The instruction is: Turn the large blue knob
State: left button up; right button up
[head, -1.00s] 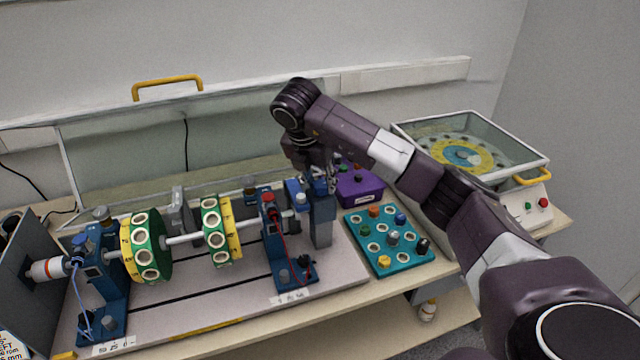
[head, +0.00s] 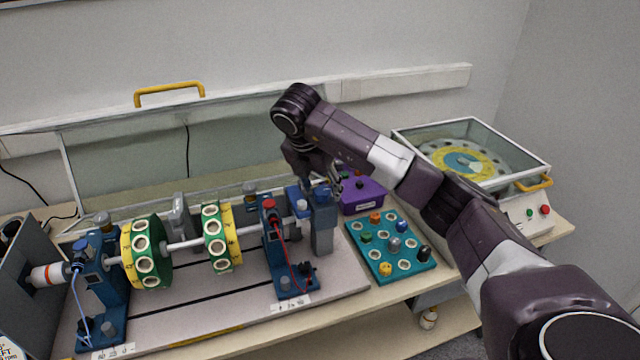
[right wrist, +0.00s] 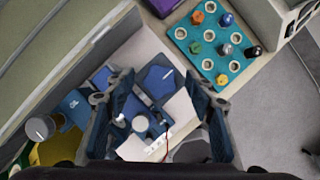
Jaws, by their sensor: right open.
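The large blue knob (head: 322,193) sits on top of a grey post at the right end of the shaft rig. In the right wrist view the knob (right wrist: 157,82) is a blue, angular cap with a white line on it. My right gripper (head: 333,178) is open and empty, just above and behind the knob in the head view. In the right wrist view its two fingers (right wrist: 160,88) stand apart, with the knob between them in the picture. I cannot tell how far below the fingertips the knob is. My left gripper is not in view.
A purple box (head: 362,196) and a teal tray (head: 417,266) with several coloured pegs lie right of the post. Blue bearing stands (head: 279,248) and green-yellow discs (head: 145,250) fill the rig to the left. A glass-lidded machine (head: 470,160) stands at the back right.

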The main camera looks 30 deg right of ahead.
jog(key=v, duration=1.2)
dwell(0.8)
